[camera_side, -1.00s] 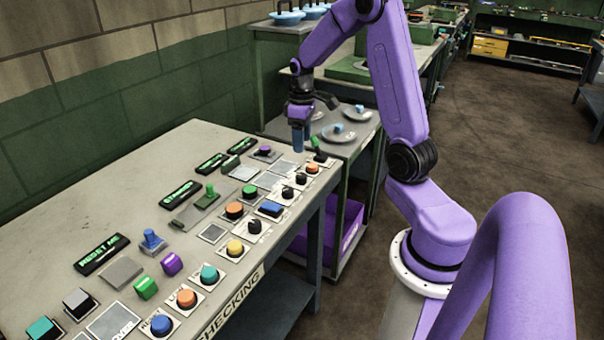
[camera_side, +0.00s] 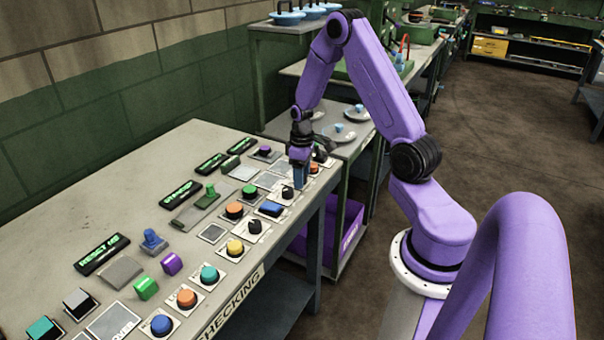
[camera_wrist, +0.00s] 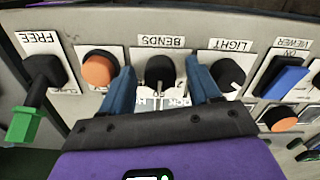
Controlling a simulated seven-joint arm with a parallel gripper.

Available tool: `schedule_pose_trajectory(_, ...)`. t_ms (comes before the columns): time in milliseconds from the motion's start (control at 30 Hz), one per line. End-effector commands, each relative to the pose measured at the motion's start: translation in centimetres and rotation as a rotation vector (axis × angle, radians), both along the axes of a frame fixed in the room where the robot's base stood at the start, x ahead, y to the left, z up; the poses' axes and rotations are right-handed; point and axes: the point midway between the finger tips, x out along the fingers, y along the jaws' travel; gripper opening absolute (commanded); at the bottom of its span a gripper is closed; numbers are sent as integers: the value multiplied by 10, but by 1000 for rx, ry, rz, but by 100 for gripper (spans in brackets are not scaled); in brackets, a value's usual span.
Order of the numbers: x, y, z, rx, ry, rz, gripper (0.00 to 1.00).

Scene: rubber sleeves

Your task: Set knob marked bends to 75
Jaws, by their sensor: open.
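The knob marked BENDS (camera_wrist: 160,70) is a black dial on a white plate, its label upside down in the wrist view. My gripper (camera_wrist: 159,78) is open, with one blue finger on each side of this knob. A gap seems to show on both sides, but I cannot tell if either finger touches it. In the side view my gripper (camera_side: 300,184) points down at the far end of the panel and hides the knob there. Numbers near the knob are partly covered and too small to read.
The wrist view shows an orange button (camera_wrist: 99,68) to the left, a black lever with a green end (camera_wrist: 25,124) beyond it, and the LIGHT knob (camera_wrist: 228,72) to the right. A blue rocker switch (camera_wrist: 283,77) lies farther right. Other controls crowd the grey bench (camera_side: 130,190).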

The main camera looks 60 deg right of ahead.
Motion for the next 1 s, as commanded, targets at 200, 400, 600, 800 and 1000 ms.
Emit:
schedule_pose_trajectory(200,0,0,0,0,0,0,39)
schedule_pose_trajectory(400,0,0,0,0,0,0,6)
schedule_pose_trajectory(600,0,0,1,0,1,-22,6)
schedule_pose_trajectory(800,0,0,1,1,1,-107,6)
schedule_pose_trajectory(1000,0,1,1,1,1,-263,6)
